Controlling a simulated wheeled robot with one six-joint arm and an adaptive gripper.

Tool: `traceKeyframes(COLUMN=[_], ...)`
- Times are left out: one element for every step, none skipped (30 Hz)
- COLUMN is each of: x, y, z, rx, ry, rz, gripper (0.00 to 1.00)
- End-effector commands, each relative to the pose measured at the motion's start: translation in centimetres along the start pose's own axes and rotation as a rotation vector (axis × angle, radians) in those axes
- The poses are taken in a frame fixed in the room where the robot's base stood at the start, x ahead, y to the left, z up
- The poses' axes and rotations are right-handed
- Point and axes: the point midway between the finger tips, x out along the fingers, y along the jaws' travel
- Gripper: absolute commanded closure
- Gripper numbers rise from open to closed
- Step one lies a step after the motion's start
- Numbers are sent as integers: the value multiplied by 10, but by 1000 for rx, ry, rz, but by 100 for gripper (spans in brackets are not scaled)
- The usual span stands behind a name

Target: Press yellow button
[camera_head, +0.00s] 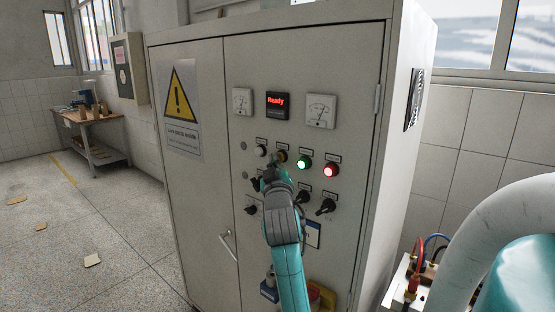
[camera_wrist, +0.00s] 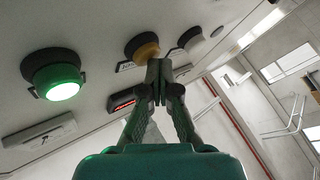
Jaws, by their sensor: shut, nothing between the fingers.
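The yellow button (camera_head: 282,156) is on the grey control cabinet (camera_head: 300,62), in a row between the white button (camera_head: 260,150) and the lit green button (camera_head: 304,162). In the wrist view the yellow button (camera_wrist: 142,45) stands out from the panel, just beyond my fingertips and slightly left of them. My gripper (camera_head: 271,168) is shut and empty, with its tips close to the button's lower left in the head view. The closed fingers also show in the wrist view (camera_wrist: 159,68). I cannot tell whether they touch the button.
A lit red button (camera_head: 331,170) ends the row on the right. Several black rotary switches (camera_head: 326,206) sit below. A red "Ready" display (camera_head: 277,105) and two meters (camera_head: 320,110) are above.

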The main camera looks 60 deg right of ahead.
Motion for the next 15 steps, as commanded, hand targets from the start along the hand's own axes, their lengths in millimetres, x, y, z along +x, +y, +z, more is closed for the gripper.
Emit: traceKeyframes(x=[0, 0, 0, 0, 0, 0, 0, 0, -1, -2, -3, -4, -5, -6, -7], y=[0, 0, 0, 0, 0, 0, 0, 0, -1, -2, -2, -3, -4, -4, -6], z=[0, 0, 0, 0, 0, 0, 0, 0, 0, -1, -2, -3, -3, -4, -5], rx=[0, -1, -1, -1, -1, -1, -1, -1, -1, -1, -1, -1, 0, 0, 0], ry=[-1, -1, -1, -1, -1, -1, -1, -1, -1, -1, -1, -1, 0, 0, 0], rz=[0, 0, 0, 0, 0, 0, 0, 0, 0, 0, 0, 0, -1, -1, -1], gripper=[100, 100, 100, 100, 100, 100, 100, 100, 100, 100, 100, 100, 100, 100, 100])
